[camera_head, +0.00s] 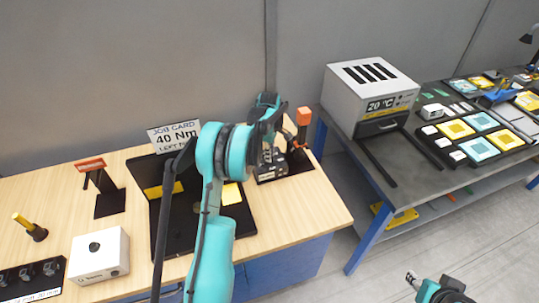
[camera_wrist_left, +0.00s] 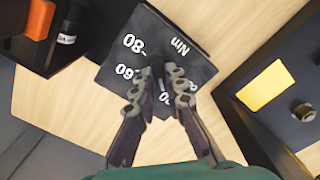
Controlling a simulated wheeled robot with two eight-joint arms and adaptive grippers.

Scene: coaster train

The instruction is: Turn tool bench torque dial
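The torque dial's black plate (camera_wrist_left: 125,50) fills the middle of the left wrist view, with white numbers and "Nm" on it. In the head view the dial unit (camera_head: 270,172) is at the right of the wooden bench, partly behind my left arm. My left gripper (camera_wrist_left: 160,72) is over the plate, its fingertips close together with a narrow dark gap. I cannot tell whether they hold the knob, which is hidden between the fingers. A job card (camera_head: 174,136) reads "40 Nm". My right gripper (camera_head: 411,277) is at the lower right, away from the bench, too small to read.
An orange-topped tool (camera_head: 304,117) stands right beside the dial unit. A black tray with a yellow pad (camera_head: 231,194) lies left of it. A white box (camera_head: 99,255) and an orange-handled stand (camera_head: 110,203) are further left. A grey machine (camera_head: 370,85) stands on the right table.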

